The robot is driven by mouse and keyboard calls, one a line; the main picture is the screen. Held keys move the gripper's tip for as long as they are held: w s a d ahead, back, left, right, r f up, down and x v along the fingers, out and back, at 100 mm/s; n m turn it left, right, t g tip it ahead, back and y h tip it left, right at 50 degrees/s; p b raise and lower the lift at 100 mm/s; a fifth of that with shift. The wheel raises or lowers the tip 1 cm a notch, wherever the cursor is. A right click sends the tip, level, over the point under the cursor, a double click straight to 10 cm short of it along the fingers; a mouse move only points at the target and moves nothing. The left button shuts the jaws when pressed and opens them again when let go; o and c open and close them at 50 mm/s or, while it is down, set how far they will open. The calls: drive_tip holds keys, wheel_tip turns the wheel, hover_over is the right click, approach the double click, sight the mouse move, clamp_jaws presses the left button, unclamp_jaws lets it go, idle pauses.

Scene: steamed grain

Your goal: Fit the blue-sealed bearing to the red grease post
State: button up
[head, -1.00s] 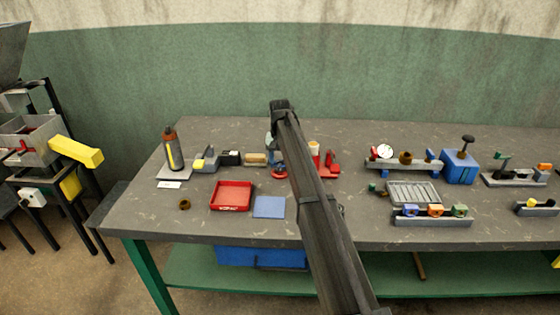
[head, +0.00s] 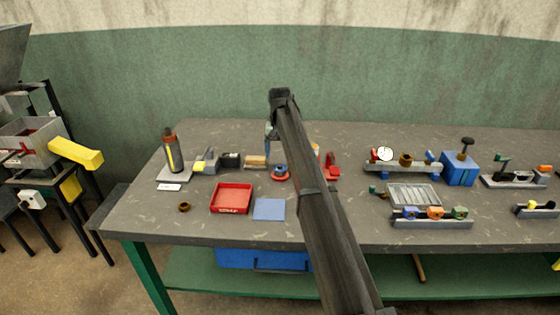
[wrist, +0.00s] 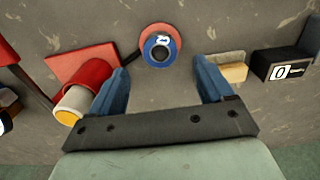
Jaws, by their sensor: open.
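The blue-sealed bearing (head: 280,168) sits on the round red base of the grease post (head: 279,178), in the middle-left of the bench. In the wrist view the bearing (wrist: 157,54) is a blue ring with a dark centre, inside the rim of the red base (wrist: 174,33). It appears to be around the post; how far down it sits I cannot tell. My gripper (wrist: 160,65) is open and empty, its two blue fingers spread to either side of the bearing and apart from it. In the head view my arm hides most of the gripper.
A wooden block (head: 256,161) and black box (head: 230,160) stand left of the post. A red and white cylinder (wrist: 80,95) on a red plate (wrist: 75,62) is close to one finger. A red tray (head: 231,211), blue mat (head: 269,209) and brown ring (head: 184,207) lie nearer the front.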

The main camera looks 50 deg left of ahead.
wheel_tip(320, 180, up, 9)
idle(0.3)
drive_tip(key=shift+f, duration=0.1)
idle(0.5)
